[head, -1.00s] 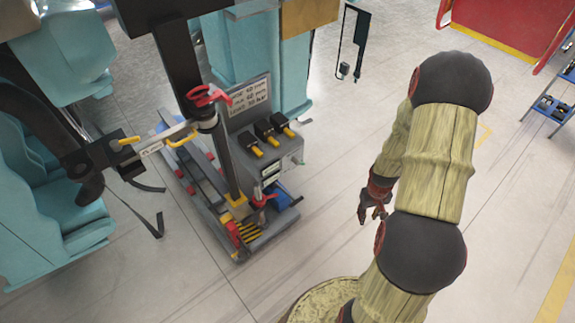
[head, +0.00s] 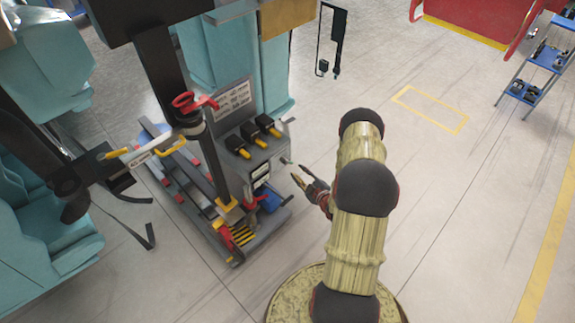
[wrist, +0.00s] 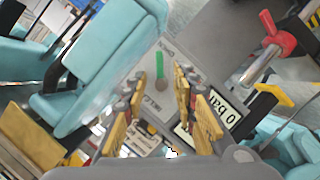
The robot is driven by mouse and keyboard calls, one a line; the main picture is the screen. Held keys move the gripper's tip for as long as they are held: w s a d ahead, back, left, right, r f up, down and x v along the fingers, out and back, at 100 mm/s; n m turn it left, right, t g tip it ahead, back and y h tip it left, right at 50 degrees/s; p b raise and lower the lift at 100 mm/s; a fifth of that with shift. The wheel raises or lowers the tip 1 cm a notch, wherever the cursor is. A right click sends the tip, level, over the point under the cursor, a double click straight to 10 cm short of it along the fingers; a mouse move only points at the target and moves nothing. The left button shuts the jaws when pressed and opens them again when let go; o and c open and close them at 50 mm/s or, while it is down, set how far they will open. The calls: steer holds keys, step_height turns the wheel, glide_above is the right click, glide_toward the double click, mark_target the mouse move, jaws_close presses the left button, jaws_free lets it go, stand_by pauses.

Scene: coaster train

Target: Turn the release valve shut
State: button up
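My gripper (head: 292,171) is open and empty at the right side of the pump cart's grey console (head: 262,165). In the wrist view its two yellow-padded fingers (wrist: 158,115) are spread apart. A green lever (wrist: 160,66) on a round hub shows beyond the fingertips on a grey panel, with small print beside it too unclear to read. It looks apart from the fingers. A display (wrist: 217,110) reading "0 bar" is right of it. A red handle (wrist: 276,38) on a silver stem is at upper right. Which handle is the release valve cannot be told for sure.
The cart's post (head: 215,165) carries a red clamp knob (head: 193,103) and a bar with a yellow handle (head: 170,147). Black plugs with yellow ends (head: 253,136) top the console. Teal seats (head: 55,240) stand left.

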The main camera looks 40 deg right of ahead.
mark_target(287, 161)
steer(key=b+x, duration=0.2)
steer(key=x, duration=0.5)
steer(key=shift+w, duration=0.35)
steer(key=shift+d, duration=0.1)
steer(key=c, duration=0.3)
steer(key=c, duration=0.4)
jaws_close()
